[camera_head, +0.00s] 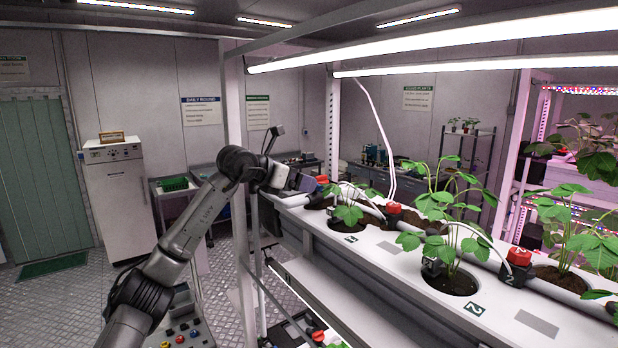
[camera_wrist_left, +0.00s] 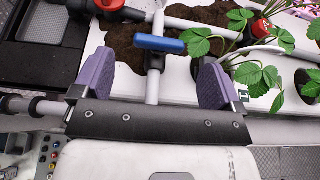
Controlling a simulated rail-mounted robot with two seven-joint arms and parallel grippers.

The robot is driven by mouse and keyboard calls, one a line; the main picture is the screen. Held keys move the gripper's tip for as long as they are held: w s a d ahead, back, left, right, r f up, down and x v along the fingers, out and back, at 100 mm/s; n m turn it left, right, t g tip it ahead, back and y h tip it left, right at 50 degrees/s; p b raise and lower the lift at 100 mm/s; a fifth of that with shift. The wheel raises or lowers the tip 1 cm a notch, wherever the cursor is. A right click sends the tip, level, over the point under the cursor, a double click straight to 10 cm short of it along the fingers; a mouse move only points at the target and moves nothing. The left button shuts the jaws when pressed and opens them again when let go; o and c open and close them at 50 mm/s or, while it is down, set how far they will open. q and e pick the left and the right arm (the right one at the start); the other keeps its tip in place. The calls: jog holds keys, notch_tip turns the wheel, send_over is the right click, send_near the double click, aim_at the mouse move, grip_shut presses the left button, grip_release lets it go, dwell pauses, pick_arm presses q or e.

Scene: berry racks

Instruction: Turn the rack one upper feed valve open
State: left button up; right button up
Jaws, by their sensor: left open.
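A valve with a blue lever handle (camera_wrist_left: 160,44) sits on a thin white pipe (camera_wrist_left: 153,88) in the left wrist view. The lever lies crosswise to that pipe. My left gripper (camera_wrist_left: 156,62) is open, with its two purple fingers on either side of the pipe. The lever is just past the fingertips, between their lines, and does not appear gripped. My right gripper is not in view.
Red-capped fittings (camera_head: 518,257) and strawberry plants (camera_head: 445,235) line the upper trough. A red fitting (camera_wrist_left: 110,5) is close to the lever's upper left, and leaves (camera_wrist_left: 258,78) hang near the right finger. A lower shelf (camera_head: 340,300) runs below. The floor at left is mostly clear.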

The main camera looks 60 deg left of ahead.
pick_arm(q)
jog(key=p+x, duration=0.1)
jog(key=x, duration=0.2)
jog(key=shift+r, duration=0.1)
jog(key=shift+w+f, duration=0.3)
jog(key=shift+w, duration=0.2)
jog(key=c, duration=0.9)
jog(key=shift+c, duration=0.2)
